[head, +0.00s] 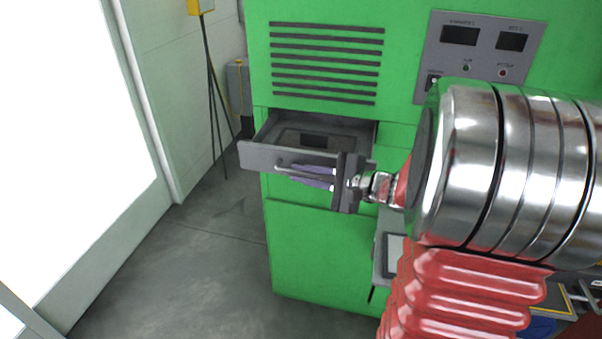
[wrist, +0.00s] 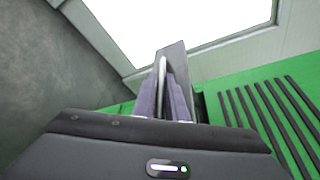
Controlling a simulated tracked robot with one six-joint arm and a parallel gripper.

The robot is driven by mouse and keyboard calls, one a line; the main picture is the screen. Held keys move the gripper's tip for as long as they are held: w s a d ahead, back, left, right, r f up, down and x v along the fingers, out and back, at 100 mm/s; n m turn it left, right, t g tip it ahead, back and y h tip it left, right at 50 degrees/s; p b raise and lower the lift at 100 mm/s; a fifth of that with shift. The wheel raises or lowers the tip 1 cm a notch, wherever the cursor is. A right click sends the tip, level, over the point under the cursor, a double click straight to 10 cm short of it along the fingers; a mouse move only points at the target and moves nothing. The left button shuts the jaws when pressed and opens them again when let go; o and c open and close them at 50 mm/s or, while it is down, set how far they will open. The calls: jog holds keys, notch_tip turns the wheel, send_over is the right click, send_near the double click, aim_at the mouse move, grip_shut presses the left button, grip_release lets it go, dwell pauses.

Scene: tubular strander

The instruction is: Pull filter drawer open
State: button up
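The filter drawer (head: 258,157) sticks out of the green cabinet, partly open, and its inside shows from above. A grey bar handle (head: 284,166) runs along its front; it also shows in the wrist view (wrist: 162,68). My gripper (head: 308,176) is at the drawer front with its purple fingers on either side of the handle. In the wrist view my gripper (wrist: 164,92) has the handle between its fingers, and it looks shut on it. The far part of the handle is hidden by the fingers and gripper body.
The green cabinet (head: 320,245) has a slotted vent (head: 327,62) above the drawer and a control panel (head: 480,50) at upper right. Open grey floor (head: 190,270) lies to the left, before a pale wall. A shelf (head: 388,262) sits below my arm.

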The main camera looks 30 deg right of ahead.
jog(key=o, duration=0.4)
jog(key=shift+s, duration=0.1)
jog(key=shift+v, duration=6.8)
jog(key=shift+f, duration=0.1)
